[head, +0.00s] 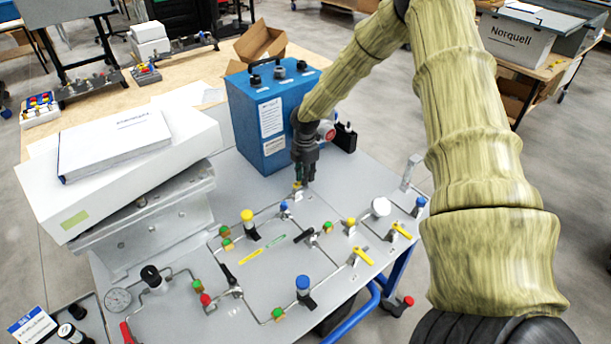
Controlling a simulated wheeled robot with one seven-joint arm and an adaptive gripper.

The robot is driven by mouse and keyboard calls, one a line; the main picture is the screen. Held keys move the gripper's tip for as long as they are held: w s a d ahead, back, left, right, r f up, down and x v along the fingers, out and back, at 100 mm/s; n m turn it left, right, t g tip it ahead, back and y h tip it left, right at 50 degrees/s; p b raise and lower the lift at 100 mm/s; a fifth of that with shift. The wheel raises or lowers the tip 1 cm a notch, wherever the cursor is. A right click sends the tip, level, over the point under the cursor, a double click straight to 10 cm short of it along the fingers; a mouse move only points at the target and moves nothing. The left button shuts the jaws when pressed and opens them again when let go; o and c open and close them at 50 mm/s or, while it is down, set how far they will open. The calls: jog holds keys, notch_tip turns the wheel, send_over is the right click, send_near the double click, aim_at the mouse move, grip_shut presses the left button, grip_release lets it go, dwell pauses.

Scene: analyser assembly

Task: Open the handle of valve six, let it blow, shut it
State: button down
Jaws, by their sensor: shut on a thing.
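My gripper (305,178) points down at the back of the grey valve panel (215,305), just in front of the blue box. It is shut on a small valve handle, which its fingers mostly hide. A bit of yellow (297,186) shows beside the fingertips. I cannot read a valve number or tell the handle's angle. Two other valves with yellow lever handles stand near the panel's right edge, a front lever (363,256) and a rear lever (401,231).
A blue box (262,115) stands close behind my gripper. White boxes (120,165) lie at the left. The panel carries thin pipes, a yellow knob (247,216), a blue knob (302,283), a white round part (381,207) and a gauge (118,299). My arm covers the right side.

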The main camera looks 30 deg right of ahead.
jog(key=shift+w+r, duration=0.1)
jog(key=shift+w, duration=0.05)
jog(key=c, duration=1.4)
grip_release()
jog(key=shift+c, duration=0.2)
notch_tip(320, 180, up, 12)
